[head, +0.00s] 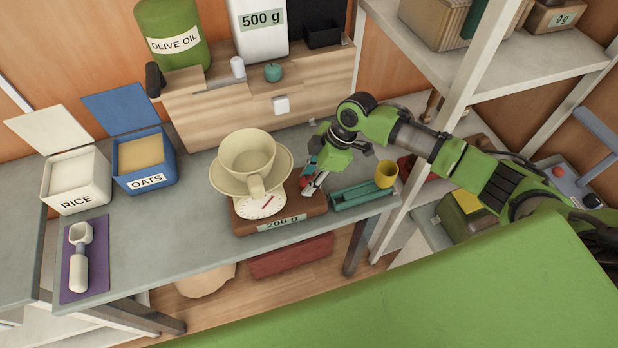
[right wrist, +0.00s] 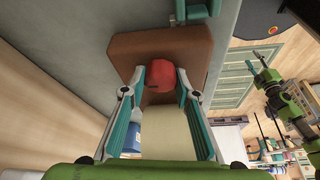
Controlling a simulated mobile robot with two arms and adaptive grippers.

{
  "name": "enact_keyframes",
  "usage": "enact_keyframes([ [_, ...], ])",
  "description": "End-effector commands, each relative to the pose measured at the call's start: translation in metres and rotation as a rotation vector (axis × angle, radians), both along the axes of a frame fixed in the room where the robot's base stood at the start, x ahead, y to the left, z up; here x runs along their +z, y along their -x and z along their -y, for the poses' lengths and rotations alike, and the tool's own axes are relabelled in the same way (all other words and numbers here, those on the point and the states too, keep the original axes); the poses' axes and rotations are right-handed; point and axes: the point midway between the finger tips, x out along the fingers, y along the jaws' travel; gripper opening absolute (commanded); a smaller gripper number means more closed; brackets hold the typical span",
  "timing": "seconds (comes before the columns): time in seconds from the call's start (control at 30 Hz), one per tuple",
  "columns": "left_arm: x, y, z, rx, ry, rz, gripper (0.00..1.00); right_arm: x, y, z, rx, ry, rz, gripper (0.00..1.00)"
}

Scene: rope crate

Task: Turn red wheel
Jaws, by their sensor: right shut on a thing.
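The red wheel (right wrist: 158,76) sits on the side of the brown scale (head: 284,215). Its turn angle cannot be told. My right gripper (right wrist: 160,84) is shut on it, one finger on each side in the right wrist view. In the head view my right gripper (head: 310,181) reaches down to the scale's right side and mostly hides the wheel. The scale has a white dial (head: 262,206) with a red needle and a "200 g" label. A large cream cup (head: 248,153) on a saucer stands on top.
A green tray (head: 361,195) with a yellow cup (head: 386,174) stands close right of the scale. The rice bin (head: 76,184) and oats bin (head: 146,172) stand left. A scoop (head: 79,262) lies on a purple mat. A shelf post (head: 470,70) rises close to my right arm.

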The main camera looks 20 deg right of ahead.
Motion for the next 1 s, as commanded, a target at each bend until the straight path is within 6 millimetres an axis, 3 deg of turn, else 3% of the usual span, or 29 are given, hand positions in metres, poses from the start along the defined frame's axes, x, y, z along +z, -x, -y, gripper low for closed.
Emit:
enact_keyframes([
  [0.37, 0.031, 0.0, 0.0, 0.0, 0.0, 0.0, 0.4, 0.006, 0.002, -0.001, -0.162, -0.003, -0.003, 0.07],
  [1.0, 0.112, 0.0, 0.0, 0.001, 0.0, -0.001, 0.4, 0.006, 0.004, -0.004, -0.746, -0.004, -0.003, 0.07],
])
